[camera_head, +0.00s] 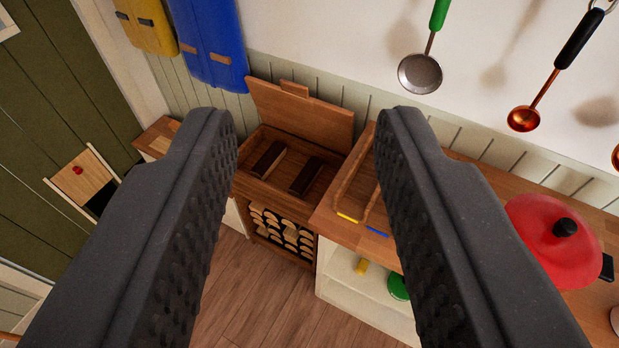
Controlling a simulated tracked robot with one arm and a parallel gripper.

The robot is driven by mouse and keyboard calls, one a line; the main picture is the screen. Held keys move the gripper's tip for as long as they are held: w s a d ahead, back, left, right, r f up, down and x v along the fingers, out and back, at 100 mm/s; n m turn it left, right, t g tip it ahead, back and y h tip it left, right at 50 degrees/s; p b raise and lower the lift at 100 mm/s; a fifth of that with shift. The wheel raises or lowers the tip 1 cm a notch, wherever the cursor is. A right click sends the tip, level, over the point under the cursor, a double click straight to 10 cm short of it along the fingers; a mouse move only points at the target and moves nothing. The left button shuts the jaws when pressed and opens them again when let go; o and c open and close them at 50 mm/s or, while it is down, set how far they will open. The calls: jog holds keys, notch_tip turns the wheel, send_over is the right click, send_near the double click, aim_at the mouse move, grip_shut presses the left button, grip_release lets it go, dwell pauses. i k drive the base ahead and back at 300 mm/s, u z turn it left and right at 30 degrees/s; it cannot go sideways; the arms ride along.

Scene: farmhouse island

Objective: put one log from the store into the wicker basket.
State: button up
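My gripper (308,118) is open and empty, its two dark fingers spread wide in the foreground. Between them and farther off, several cut logs (283,232) with pale round ends are stacked in the store (306,262), a low wooden cubby. Above the logs is an open-topped wooden box section (325,172) with its lid (305,112) tipped back against the wall. Two dark brown blocks (305,176) lie in it. The fingers are well short of the logs. I cannot make out a wicker basket in this view.
A wooden counter (330,215) with white shelves below stands right of the store. A red lidded pot (555,240) sits on its right part. Ladles (420,73) hang on the wall. Wooden floor (255,300) is clear in front.

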aim_at(303, 184)
jog(key=z, duration=0.05)
jog(key=i, duration=1)
jog(key=u, duration=0.85)
